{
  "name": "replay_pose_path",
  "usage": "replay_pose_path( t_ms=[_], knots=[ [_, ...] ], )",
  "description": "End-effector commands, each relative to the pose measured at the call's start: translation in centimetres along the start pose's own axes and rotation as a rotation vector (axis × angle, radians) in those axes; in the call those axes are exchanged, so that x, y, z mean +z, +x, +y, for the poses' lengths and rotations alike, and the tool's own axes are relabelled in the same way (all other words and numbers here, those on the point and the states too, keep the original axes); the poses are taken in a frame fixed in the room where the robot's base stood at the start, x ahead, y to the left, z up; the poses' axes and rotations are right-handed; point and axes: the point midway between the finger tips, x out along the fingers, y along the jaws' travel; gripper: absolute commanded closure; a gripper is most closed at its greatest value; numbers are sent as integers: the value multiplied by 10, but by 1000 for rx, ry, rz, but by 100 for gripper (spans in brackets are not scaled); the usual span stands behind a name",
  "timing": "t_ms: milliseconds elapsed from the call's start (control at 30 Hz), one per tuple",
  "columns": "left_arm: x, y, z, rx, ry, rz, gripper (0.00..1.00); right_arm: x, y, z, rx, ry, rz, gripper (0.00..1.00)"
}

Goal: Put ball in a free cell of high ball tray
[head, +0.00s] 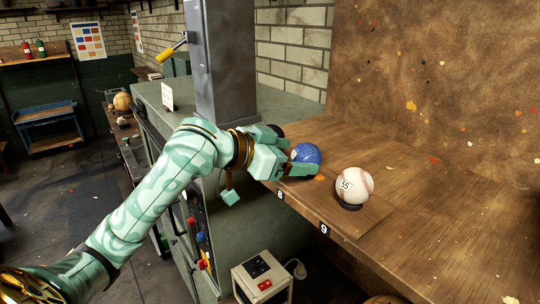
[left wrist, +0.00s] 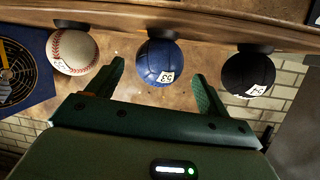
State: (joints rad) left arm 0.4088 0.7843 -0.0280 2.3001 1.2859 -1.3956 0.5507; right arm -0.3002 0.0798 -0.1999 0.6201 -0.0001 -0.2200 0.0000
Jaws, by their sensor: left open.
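A blue ball (head: 306,154) with a label reading 53 in the left wrist view (left wrist: 154,58) sits on a small dark ring on the wooden shelf (head: 400,205). My left gripper (head: 291,160) is open at this ball and partly hides it. In the left wrist view the ball shows between and just beyond the two fingers, not visibly gripped. A white baseball (head: 354,183) marked 55 rests on a ring to its right. A black ball (left wrist: 248,73) sits on the other side. I cannot tell which surface is the high ball tray. My right gripper is not in view.
Labels 8 and 9 (head: 323,230) mark the shelf's front edge. A grey column (head: 222,60) stands on the green cabinet behind my left arm. A white box (head: 262,278) is below the shelf. A speckled brown panel (head: 440,80) rises behind. The shelf's right part looks clear.

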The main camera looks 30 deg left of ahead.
Motion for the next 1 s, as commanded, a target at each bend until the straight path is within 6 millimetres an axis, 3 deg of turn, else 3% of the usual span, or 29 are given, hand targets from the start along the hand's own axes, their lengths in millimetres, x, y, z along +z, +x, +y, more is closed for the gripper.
replay_pose_path(
  t_ms=[200, 400, 1000],
  knots=[
    [4, -48, 1, -2, 8, -6, 20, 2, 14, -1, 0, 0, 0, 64],
    [2, -70, 1, 0, 1, -3, 20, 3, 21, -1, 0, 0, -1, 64],
    [0, -75, 1, 1, 2, -1, 20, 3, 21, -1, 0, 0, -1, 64]
  ],
)
